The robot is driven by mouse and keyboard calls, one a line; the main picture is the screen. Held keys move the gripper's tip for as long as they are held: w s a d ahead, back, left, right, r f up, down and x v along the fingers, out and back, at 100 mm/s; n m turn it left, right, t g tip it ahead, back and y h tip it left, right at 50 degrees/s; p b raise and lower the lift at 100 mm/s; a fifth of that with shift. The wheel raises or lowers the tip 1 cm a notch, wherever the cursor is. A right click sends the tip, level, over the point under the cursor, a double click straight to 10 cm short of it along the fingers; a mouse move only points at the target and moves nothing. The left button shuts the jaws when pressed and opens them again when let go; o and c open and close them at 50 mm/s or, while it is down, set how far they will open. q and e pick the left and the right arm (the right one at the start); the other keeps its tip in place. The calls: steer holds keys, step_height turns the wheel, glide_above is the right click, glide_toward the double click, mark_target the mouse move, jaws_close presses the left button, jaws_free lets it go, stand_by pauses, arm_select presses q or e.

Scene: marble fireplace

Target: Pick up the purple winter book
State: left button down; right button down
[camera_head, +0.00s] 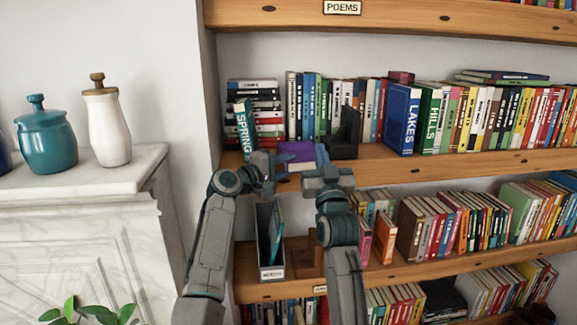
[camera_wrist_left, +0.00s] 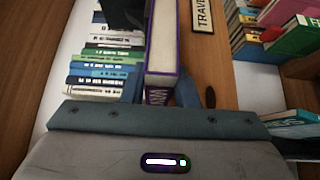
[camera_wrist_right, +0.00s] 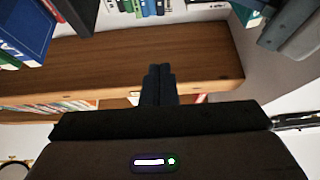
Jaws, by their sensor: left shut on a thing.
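The purple winter book (camera_head: 297,155) lies at the front of the upper shelf in the head view, partly hidden behind my grippers. My right gripper (camera_head: 326,172) is just to the right, in front of the shelf edge. In the right wrist view its fingers (camera_wrist_right: 158,82) are together and hold nothing visible.
A teal SPRING book (camera_head: 243,130) stands left of the purple book, before a stack of flat books. A black bookend (camera_head: 345,138) and blue LAKES book (camera_head: 402,120) stand to the right. A box (camera_head: 270,272) is below. A marble mantel (camera_head: 90,180) holds jars at left.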

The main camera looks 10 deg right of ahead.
arm_select(q)
steer(key=shift+r, duration=0.1)
